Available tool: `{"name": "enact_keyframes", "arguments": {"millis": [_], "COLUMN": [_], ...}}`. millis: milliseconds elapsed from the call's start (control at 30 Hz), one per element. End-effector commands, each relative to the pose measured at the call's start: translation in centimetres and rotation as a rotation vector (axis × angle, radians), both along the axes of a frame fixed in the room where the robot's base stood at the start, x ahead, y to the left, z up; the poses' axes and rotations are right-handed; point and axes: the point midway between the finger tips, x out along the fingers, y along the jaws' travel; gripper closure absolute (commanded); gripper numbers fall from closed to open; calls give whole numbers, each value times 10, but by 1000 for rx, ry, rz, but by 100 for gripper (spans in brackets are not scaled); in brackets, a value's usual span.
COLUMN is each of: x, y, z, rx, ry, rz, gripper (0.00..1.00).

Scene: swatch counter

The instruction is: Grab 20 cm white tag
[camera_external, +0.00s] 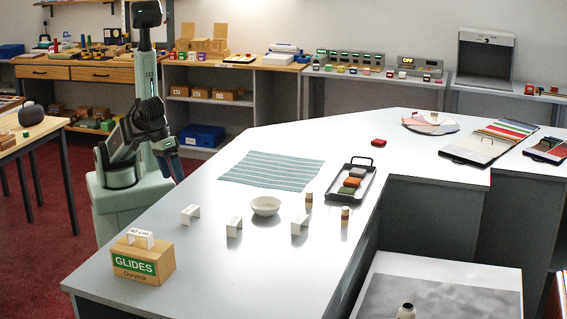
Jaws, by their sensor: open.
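Several white folded tags are in view. One tag (140,238) stands on top of the GLIDES box (138,264); its print looks like "40 cm", but I cannot be sure. Three more stand on the grey counter: a left tag (190,213), a middle tag (234,228) and a right tag (299,226). Their print is too small to read, so I cannot tell which is the 20 cm one. My gripper (176,172) hangs low beside the counter's left edge, apart from all the tags. It is open, with nothing seen in it.
A white bowl (265,206) stands between the middle and right tags, slightly behind them. A striped cloth (270,171) lies behind.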

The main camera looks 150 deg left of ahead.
Motion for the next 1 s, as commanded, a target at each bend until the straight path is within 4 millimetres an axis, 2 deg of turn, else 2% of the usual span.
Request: {"name": "enact_keyframes", "arguments": {"millis": [33, 167, 500, 767, 1000], "x": [-6, -8, 1, 2, 7], "y": [1, 4, 9, 10, 15], "z": [-4, -5, -2, -3, -23], "rx": [27, 105, 277, 323, 325], "ry": [7, 34, 118, 156, 161], "rz": [-75, -295, -814, -983, -995], "gripper": [0, 0, 0, 0, 0]}}
